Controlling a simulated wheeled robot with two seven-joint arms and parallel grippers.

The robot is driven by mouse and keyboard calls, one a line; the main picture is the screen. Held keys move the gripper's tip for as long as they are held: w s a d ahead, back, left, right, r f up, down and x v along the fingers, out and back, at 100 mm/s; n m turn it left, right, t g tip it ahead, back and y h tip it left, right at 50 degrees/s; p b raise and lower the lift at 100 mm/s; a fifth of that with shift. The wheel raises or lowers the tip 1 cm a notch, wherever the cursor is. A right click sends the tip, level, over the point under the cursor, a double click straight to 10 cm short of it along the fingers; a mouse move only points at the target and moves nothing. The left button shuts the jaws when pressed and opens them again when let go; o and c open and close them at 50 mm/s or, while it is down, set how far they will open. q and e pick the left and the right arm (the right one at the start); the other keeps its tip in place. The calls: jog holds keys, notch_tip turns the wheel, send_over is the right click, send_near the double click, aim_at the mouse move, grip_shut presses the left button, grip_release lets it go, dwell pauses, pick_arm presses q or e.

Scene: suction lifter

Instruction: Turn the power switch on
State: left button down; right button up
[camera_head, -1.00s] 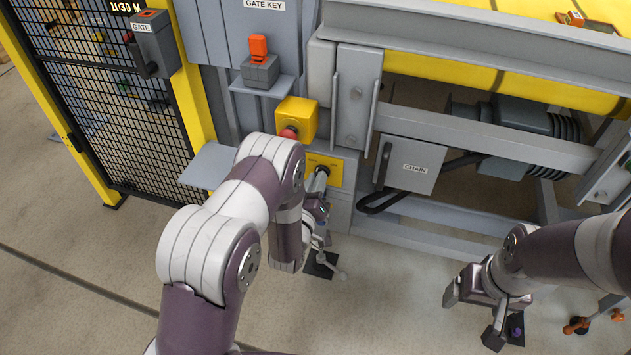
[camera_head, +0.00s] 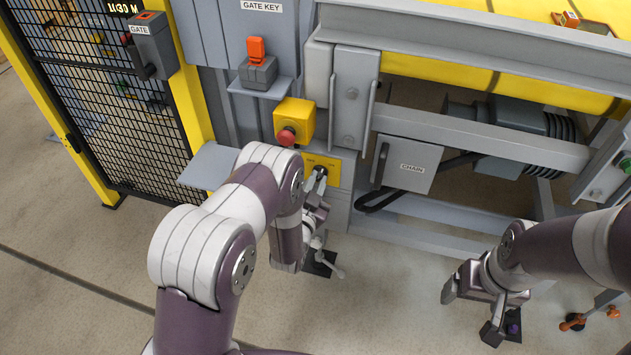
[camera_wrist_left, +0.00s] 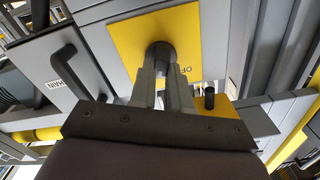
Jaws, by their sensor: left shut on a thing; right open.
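The power switch is a dark round knob (camera_head: 320,172) on a yellow plate (camera_head: 334,172) low on the grey cabinet. In the left wrist view the knob (camera_wrist_left: 160,53) stands out from the yellow plate (camera_wrist_left: 190,32), which has partly visible "OF" lettering. My left gripper (camera_head: 317,183) is at the knob. Its two fingers (camera_wrist_left: 163,80) are shut on the knob from either side, and their tips hide part of it. My right gripper (camera_head: 470,314) is open and empty above the floor at the right.
A yellow box with a red button (camera_head: 287,137) sits just above the switch. A grey box marked CHAIN (camera_head: 408,165) with a handle is to the right. An orange gate key (camera_head: 256,50) and a mesh gate (camera_head: 100,90) are at the left.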

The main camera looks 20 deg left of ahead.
pick_arm(q)
jog(key=shift+f+m, duration=0.1)
jog(key=shift+m, duration=1.9)
jog(key=shift+d, duration=0.1)
jog(key=c, duration=1.1)
grip_release()
jog(key=shift+s, duration=0.1)
jog(key=s, duration=0.4)
jog(key=s+p, duration=0.1)
jog(key=s, duration=0.3)
jog(key=s+p, duration=0.1)
jog(key=s, duration=0.3)
jog(key=shift+s+a, duration=0.25)
jog(key=shift+s, duration=0.05)
